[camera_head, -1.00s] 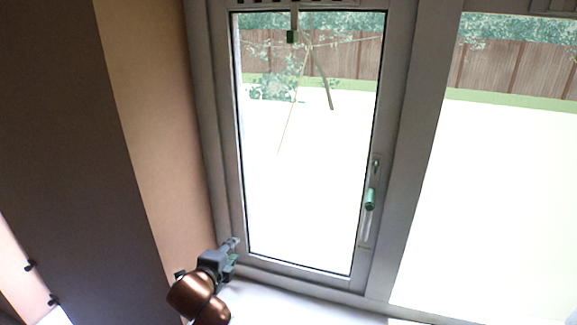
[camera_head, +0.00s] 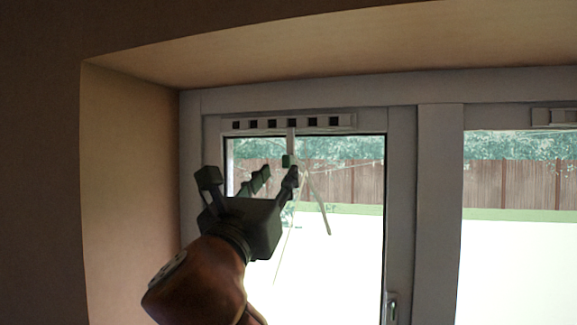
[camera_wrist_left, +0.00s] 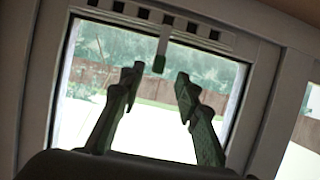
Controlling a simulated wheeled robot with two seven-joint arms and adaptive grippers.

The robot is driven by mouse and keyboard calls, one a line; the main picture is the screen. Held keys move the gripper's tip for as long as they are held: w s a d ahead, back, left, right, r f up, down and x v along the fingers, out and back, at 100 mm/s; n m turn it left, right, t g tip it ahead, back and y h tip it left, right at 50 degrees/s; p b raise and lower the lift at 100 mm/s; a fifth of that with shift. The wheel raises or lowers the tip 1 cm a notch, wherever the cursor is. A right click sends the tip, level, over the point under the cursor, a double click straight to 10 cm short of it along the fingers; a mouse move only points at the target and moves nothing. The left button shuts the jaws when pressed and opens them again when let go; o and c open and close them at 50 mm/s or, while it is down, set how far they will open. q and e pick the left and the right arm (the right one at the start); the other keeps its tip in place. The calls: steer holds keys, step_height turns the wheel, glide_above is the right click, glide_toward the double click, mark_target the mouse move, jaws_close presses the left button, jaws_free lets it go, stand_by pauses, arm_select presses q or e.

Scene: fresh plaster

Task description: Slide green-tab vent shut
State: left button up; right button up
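The vent (camera_head: 340,122) is a pale strip along the top of the left window, with several dark slots showing. A pale stem (camera_head: 291,140) hangs from it and ends in a small green tab (camera_head: 286,160). My left gripper (camera_head: 250,178) is raised in front of the glass, below and left of the tab in the head view, its fingers spread and empty. In the left wrist view the green tab (camera_wrist_left: 158,64) appears between and just above the open fingertips of the left gripper (camera_wrist_left: 158,74). I cannot tell the remaining depth gap. My right gripper is not in view.
A window handle (camera_head: 391,307) is at the lower right of the left sash. Another vent (camera_head: 555,117) sits above the right pane. The side wall (camera_head: 130,170) and the ceiling of the recess (camera_head: 330,55) bound the space left and above.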

mark_target(285, 162)
arm_select(q)
steer(key=p+x, duration=0.2)
steer(key=x, duration=0.5)
steer(key=shift+a+p, duration=0.1)
steer(key=shift+p, duration=0.25)
steer(key=shift+w+r, duration=0.1)
steer(key=shift+w, duration=0.2)
steer(key=shift+c, duration=0.2)
jaws_close()
